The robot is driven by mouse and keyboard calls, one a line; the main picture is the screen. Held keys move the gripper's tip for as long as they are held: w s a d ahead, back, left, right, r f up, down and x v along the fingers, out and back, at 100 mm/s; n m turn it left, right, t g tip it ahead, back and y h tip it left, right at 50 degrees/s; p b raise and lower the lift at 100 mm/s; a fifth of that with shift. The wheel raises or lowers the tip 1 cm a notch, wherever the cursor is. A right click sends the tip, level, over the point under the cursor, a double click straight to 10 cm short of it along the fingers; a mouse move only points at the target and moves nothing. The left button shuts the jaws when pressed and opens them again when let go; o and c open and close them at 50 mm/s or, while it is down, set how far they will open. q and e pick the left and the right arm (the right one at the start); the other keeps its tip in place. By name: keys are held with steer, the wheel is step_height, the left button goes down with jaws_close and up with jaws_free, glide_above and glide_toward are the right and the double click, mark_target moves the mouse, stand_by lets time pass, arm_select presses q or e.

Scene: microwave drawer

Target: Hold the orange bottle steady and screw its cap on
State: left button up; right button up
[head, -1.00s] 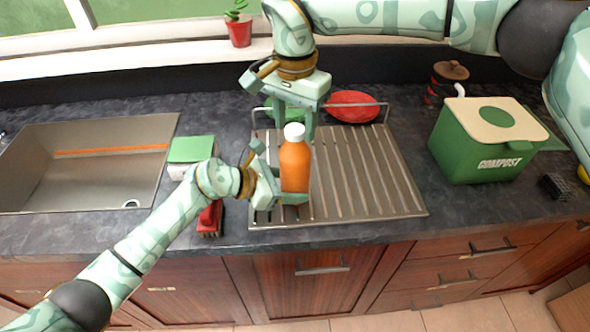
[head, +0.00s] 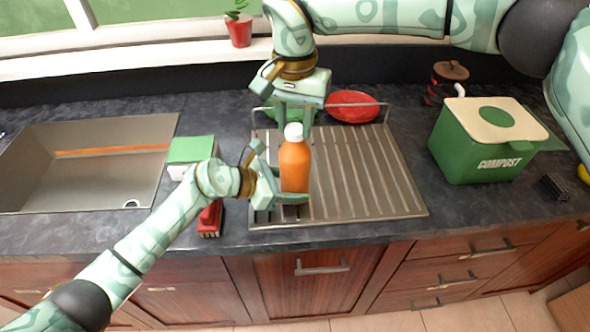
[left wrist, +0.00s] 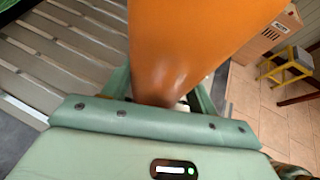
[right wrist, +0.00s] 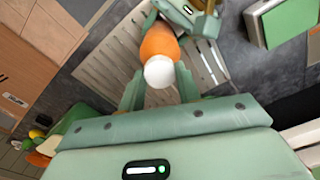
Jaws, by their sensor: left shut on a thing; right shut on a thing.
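The orange bottle (head: 294,168) stands upright over the left part of the metal drainboard. Its white cap (head: 294,132) sits on the bottle's top. My left gripper (head: 290,197) is shut on the lower part of the bottle; the bottle fills the left wrist view (left wrist: 185,40). My right gripper (head: 293,118) points down from above and is shut on the cap. In the right wrist view the cap (right wrist: 159,72) lies between the fingers, with the orange body behind it. How tightly the cap sits on the neck cannot be told.
The ridged drainboard (head: 375,185) is free to the right of the bottle. A red plate (head: 352,105) lies behind. A green compost bin (head: 485,145) stands at right.

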steer(key=m, duration=1.2)
steer(key=shift+m, duration=0.3)
steer(key=m, duration=0.4)
steer(key=o, duration=0.9)
steer(key=shift+o, duration=0.2)
